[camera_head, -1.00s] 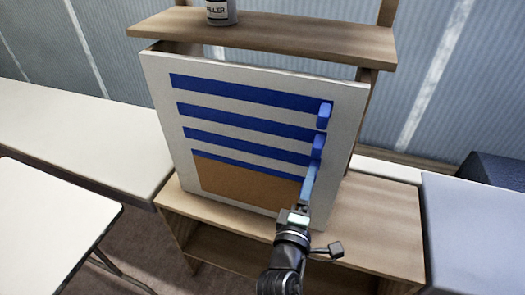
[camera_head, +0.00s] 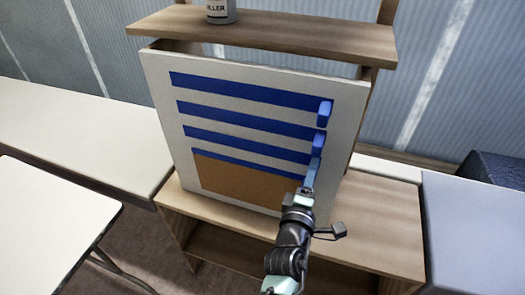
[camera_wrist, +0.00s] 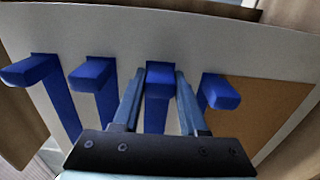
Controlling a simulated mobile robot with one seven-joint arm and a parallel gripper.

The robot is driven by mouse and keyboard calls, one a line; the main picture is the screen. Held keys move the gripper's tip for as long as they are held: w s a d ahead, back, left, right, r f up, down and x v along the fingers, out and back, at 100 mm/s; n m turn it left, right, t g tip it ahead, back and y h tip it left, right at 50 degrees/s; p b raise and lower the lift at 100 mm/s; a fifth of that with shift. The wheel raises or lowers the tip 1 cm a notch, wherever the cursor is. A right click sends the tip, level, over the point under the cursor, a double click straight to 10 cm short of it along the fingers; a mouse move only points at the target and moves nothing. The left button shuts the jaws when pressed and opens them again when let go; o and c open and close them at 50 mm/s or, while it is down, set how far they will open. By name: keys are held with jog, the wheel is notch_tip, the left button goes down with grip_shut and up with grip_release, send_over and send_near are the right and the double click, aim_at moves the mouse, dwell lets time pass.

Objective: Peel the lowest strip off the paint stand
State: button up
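A white board (camera_head: 350,130) on the wooden paint stand carries blue strips running across it. The lowest strip (camera_head: 240,164) borders a brown area; its tab (camera_wrist: 220,92) is rightmost in the wrist view, outside my right finger. The third strip from the top (camera_head: 245,145) has its tab (camera_wrist: 160,82) between my fingers. My gripper (camera_head: 315,163) is open at the board's right side, and it also shows in the wrist view (camera_wrist: 161,73). Whether a finger touches the tab is hard to tell. In the head view my gripper hides the two lower tabs.
The upper two tabs (camera_head: 325,112) (camera_head: 319,143) stick out just above my gripper. A wooden shelf (camera_head: 290,35) above the board holds a can (camera_head: 221,10). White tables (camera_head: 50,225) stand left, a grey block (camera_head: 475,230) right. The stand's lower ledge (camera_head: 385,225) is bare.

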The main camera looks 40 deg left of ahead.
grip_shut()
jog(key=shift+s, duration=0.1)
